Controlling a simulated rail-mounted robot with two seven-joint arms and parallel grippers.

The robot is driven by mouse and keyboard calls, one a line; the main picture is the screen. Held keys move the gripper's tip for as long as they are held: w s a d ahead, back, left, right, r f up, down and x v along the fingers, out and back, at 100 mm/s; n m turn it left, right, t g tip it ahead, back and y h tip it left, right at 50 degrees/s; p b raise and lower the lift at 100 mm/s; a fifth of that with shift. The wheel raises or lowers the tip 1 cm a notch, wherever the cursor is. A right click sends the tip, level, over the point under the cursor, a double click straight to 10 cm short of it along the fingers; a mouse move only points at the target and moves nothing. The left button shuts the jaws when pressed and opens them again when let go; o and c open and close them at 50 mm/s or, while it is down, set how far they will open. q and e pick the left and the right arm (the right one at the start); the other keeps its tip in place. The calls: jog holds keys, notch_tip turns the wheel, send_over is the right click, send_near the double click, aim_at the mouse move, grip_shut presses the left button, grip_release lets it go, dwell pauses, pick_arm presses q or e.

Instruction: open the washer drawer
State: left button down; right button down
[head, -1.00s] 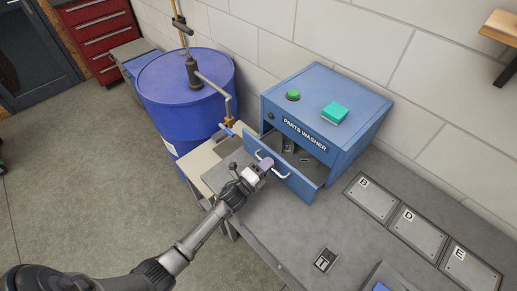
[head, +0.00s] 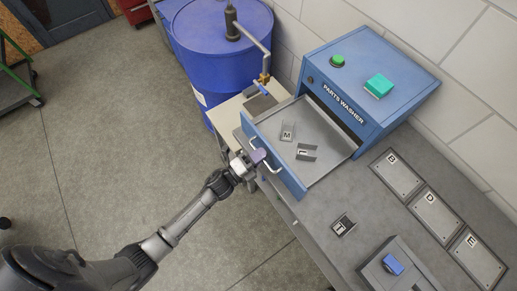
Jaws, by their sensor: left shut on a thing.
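The parts washer (head: 375,70) is a blue box on the grey bench in the head view. Its drawer (head: 322,133) is pulled well out toward the lower left, showing a grey tray inside. Two small metal parts lie in the drawer, one marked M (head: 288,131) and one beside it (head: 307,152). The drawer's front panel (head: 285,170) carries a pale curved handle (head: 272,168). My left gripper (head: 257,160) is shut on the handle, at its left end. My right gripper is not in view.
A green button (head: 337,61) and a teal block (head: 379,86) are on the washer's top. A blue drum (head: 222,40) with a pump stands left of it. Plates B, D and E (head: 430,213), a small metal part (head: 343,225) and a grey box with a blue top piece (head: 393,265) are on the bench.

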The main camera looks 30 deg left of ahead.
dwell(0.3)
pick_arm(q)
jog(key=c, duration=1.2)
grip_release()
jog(key=shift+s, duration=0.1)
jog(key=b+v, duration=0.1)
jog(key=v, duration=1.2)
jog(key=shift+s+b, duration=0.3)
jog(key=shift+a, duration=0.15)
